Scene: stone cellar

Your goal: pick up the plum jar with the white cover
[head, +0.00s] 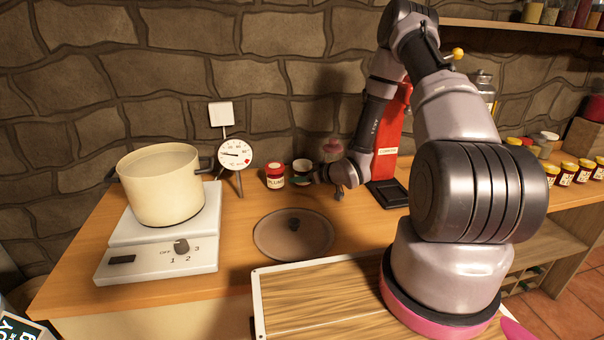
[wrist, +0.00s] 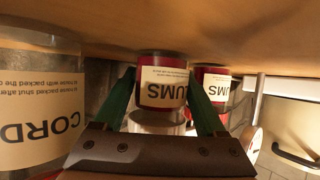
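In the wrist view, which is upside down, a plum jar (wrist: 163,93) with dark red contents and a cream label shows between the two green fingers of my gripper (wrist: 163,72). Its cover end looks pale and is partly hidden by the gripper body. The fingers are open on either side of it; I cannot tell whether they touch it. It appears to stand on the counter. In the head view this jar (head: 302,166) is pale-topped and partly covered by my gripper (head: 312,175). A second plum jar (head: 275,177) stands just left; it also shows in the wrist view (wrist: 215,74).
A glass jar labelled CORD (wrist: 35,100) stands close on the other side. A dial thermometer (head: 236,154), a cream pot (head: 162,188) on a scale-like hotplate (head: 150,262), a round lid (head: 268,236) and a red stand (head: 390,140) surround the spot.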

